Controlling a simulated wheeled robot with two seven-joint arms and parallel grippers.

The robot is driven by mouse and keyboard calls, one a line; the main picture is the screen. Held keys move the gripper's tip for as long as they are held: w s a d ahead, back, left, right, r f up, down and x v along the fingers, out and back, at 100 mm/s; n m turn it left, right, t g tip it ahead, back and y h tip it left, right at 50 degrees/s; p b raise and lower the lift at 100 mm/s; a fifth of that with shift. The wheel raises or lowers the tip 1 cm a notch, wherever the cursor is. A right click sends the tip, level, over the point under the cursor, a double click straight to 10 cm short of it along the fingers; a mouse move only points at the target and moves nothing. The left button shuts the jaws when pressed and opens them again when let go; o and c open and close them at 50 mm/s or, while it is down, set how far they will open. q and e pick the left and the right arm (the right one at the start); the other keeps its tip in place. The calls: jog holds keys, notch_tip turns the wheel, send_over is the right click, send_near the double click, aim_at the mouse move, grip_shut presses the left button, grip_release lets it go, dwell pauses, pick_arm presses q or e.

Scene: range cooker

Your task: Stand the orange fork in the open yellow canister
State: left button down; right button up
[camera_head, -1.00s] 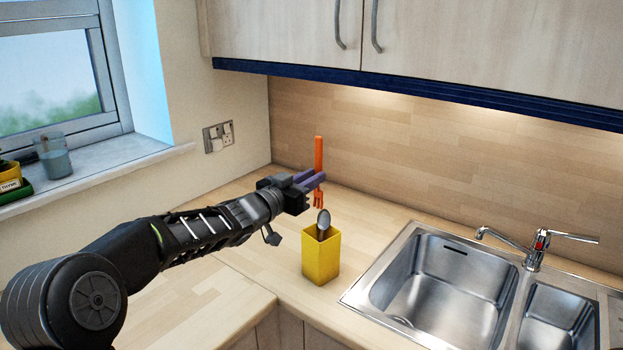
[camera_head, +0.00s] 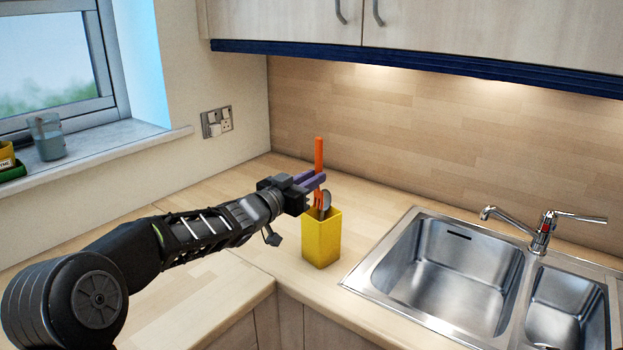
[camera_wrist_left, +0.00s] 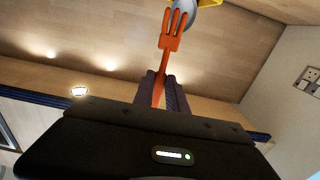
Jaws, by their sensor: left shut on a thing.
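The orange fork (camera_head: 319,154) is held upright, tines down, in my left gripper (camera_head: 316,180). The gripper is shut on its handle, just above the yellow canister (camera_head: 321,241). The canister is a square, open-topped box standing on the counter. A metal spoon (camera_head: 326,201) sticks up out of it beside the fork. The tines are at the canister's mouth; I cannot tell how far inside they reach. In the left wrist view the fork (camera_wrist_left: 171,42) runs out from between the fingers, with its tines by the spoon and the canister's yellow edge. My right gripper is not in view.
A steel sink (camera_head: 450,270) with a tap (camera_head: 541,235) is set in the counter to the right. Wall cupboards (camera_head: 480,45) hang above. A window sill with a glass jar (camera_head: 47,137) is at the left. Counter behind the canister is clear.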

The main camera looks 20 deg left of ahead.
pick_arm(q)
jog(key=shift+f+b, duration=3.1)
jog(key=shift+f, duration=1.3)
jog(key=c, duration=1.3)
grip_release()
jog(key=shift+o, duration=0.2)
jog(key=b, duration=0.1)
send_near(317, 207)
jog(key=shift+f, duration=0.1)
jog(key=shift+s, duration=0.1)
